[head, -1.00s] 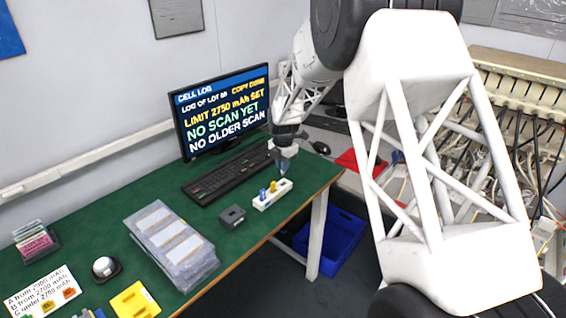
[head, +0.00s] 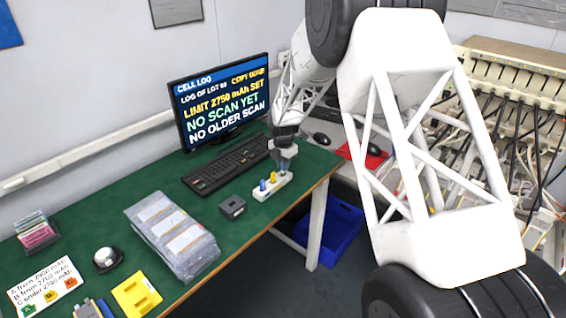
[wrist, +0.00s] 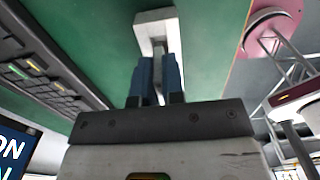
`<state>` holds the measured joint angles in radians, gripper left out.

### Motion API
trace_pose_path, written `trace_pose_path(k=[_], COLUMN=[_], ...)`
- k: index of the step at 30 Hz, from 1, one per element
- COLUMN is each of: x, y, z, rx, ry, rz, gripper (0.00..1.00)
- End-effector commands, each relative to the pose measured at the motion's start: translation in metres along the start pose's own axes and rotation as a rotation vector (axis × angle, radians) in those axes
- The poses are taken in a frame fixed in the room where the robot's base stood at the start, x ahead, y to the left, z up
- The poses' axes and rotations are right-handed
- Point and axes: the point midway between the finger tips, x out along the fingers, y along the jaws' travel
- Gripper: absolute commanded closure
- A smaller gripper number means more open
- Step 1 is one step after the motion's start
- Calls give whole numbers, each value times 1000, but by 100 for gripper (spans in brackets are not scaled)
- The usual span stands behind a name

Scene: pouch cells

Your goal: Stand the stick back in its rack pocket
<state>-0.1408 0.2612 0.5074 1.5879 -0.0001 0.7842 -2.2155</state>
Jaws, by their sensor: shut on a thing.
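The small white rack (head: 272,193) lies on the green table near its right edge. A blue stick (head: 263,184) and a yellow stick (head: 273,177) stand in its left and middle part. My gripper (head: 285,162) points down just over the rack's right end. In the wrist view the two blue fingers (wrist: 157,80) are close together, with the white rack (wrist: 153,17) right beyond their tips. My gripper is shut on a stick, which is mostly hidden between the fingers. I cannot tell whether its lower end is inside a pocket.
A dark grey block (head: 232,207) sits left of the rack. A keyboard (head: 228,165) and monitor (head: 221,100) stand behind. Stacked clear pouches (head: 172,236) lie further left. A blue bin (head: 335,233) is below the table's right edge.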

Motion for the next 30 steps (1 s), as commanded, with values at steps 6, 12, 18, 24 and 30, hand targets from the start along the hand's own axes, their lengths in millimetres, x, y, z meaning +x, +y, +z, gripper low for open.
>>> trace_pose_path(k=[6, 12, 18, 24, 30], x=[8, 13, 14, 14, 14], y=[0, 0, 0, 0, 0], z=[0, 0, 0, 0, 0], rx=[0, 0, 0, 0, 0], ry=[0, 1, 1, 1, 1], rz=[0, -1, -1, -1, -1], gripper=[100, 100, 100, 100, 65])
